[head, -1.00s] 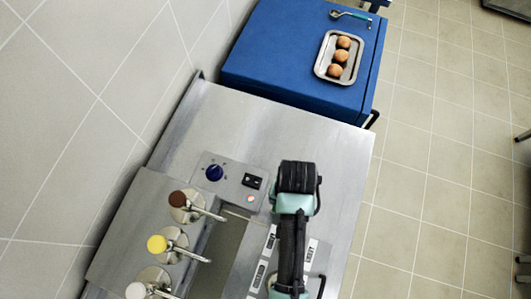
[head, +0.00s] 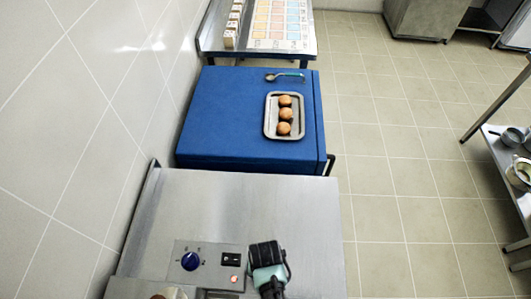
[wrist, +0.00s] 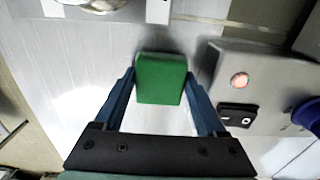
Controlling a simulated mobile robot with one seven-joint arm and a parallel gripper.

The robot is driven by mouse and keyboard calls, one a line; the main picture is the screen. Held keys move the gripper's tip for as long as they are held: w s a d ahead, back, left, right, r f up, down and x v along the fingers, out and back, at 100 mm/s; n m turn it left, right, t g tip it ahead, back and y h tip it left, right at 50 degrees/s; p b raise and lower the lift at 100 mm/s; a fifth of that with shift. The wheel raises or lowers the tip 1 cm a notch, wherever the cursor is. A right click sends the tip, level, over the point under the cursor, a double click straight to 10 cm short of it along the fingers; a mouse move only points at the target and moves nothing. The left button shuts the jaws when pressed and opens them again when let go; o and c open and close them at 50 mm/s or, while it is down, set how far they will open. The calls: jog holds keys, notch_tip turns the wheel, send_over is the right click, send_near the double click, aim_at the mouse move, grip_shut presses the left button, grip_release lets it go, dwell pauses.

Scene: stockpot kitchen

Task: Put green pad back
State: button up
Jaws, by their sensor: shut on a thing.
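The green pad (wrist: 161,88) is a small green block between the two blue fingers of my gripper (wrist: 160,74) in the wrist view. The fingers are shut on its sides. Bare steel counter shows around the pad; I cannot tell whether the pad touches it. In the head view only the dark and teal top of my arm shows at the bottom edge, and the pad and fingers are hidden.
A control panel has a blue knob (head: 190,261), a black switch (head: 231,259) and a lit red button (wrist: 240,80).

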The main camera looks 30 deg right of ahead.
jog(key=shift+w+f, duration=0.1)
jog(key=shift+f, duration=0.15)
jog(key=shift+f, duration=0.15)
jog(key=o, duration=0.9)
notch_tip(320, 180, up, 12)
jog(key=shift+r, duration=0.25)
